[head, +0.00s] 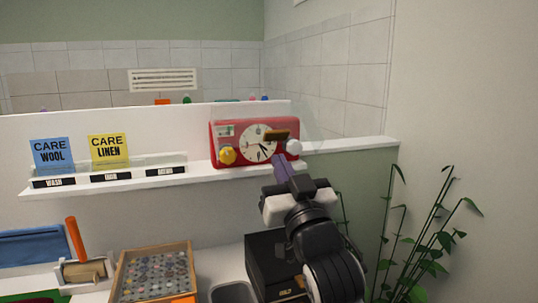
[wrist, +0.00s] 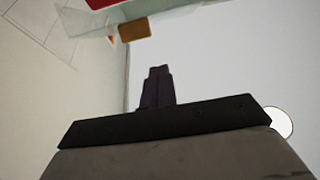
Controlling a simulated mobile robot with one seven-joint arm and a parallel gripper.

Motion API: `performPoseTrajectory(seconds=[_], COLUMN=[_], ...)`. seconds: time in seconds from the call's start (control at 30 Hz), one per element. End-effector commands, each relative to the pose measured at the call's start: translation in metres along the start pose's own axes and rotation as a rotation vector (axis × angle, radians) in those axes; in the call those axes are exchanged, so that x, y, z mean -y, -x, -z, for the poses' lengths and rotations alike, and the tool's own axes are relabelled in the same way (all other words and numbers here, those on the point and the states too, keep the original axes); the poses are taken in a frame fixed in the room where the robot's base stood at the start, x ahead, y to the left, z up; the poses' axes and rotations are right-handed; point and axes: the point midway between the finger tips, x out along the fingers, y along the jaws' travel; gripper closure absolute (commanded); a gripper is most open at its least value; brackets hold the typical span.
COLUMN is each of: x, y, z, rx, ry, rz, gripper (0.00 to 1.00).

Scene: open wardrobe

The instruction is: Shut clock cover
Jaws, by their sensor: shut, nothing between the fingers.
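The red clock (head: 228,147) stands on the white shelf in the head view, with a white dial, a yellow knob on its left and a white knob on its right. A clear cover (head: 306,124) shows faintly at its right side, standing out from the face. A brown tab (head: 277,135) appears over the dial; it and the cover's clear pane (wrist: 170,22) also show in the wrist view (wrist: 135,30). My gripper (head: 283,168) is shut and empty, just below the clock's lower right. Its fingers (wrist: 158,85) point toward the clock; contact cannot be told.
The white shelf (head: 118,183) holds blue and yellow care cards (head: 108,148) left of the clock. Below are a tray of buttons (head: 155,272), a black box (head: 268,262) under my arm, and a plant (head: 440,240) at right.

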Motion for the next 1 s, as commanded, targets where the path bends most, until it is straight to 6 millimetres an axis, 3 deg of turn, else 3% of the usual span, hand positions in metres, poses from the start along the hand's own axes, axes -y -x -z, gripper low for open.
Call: performPoseTrajectory(seconds=[0.47,0.7,1.0], x=[0.002,0.001,0.002], y=[-0.097,-0.102,-0.103], z=[0.004,-0.031,-0.039], rx=[0.0,0.0,-0.002], ry=[0.001,0.0,0.001], rz=[0.003,0.001,0.002], gripper=[1.0,1.0,1.0])
